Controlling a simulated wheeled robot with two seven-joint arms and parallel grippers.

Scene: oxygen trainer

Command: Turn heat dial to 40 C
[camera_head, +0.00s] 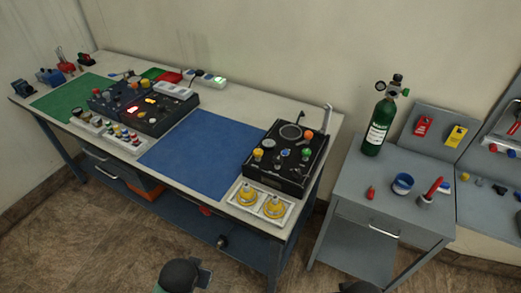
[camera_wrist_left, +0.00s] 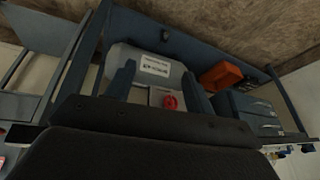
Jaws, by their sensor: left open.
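In the head view, a black control box (camera_head: 165,113) with a small red lit display and several knobs stands on the left half of the workbench. Another black panel (camera_head: 286,158) with coloured knobs stands at the bench's right end. I cannot make out which knob is the heat dial, or any temperature marks. In the left wrist view my left gripper (camera_wrist_left: 160,85) is open, its two fingers apart with nothing between them. It faces the space under the bench, away from the panels. My right gripper does not show.
A blue mat (camera_head: 190,155) lies clear between the panels. A green cylinder (camera_head: 379,125) stands on the side cabinet. A grey tank (camera_wrist_left: 140,62), red knob (camera_wrist_left: 170,102) and orange box (camera_wrist_left: 221,76) are below the bench.

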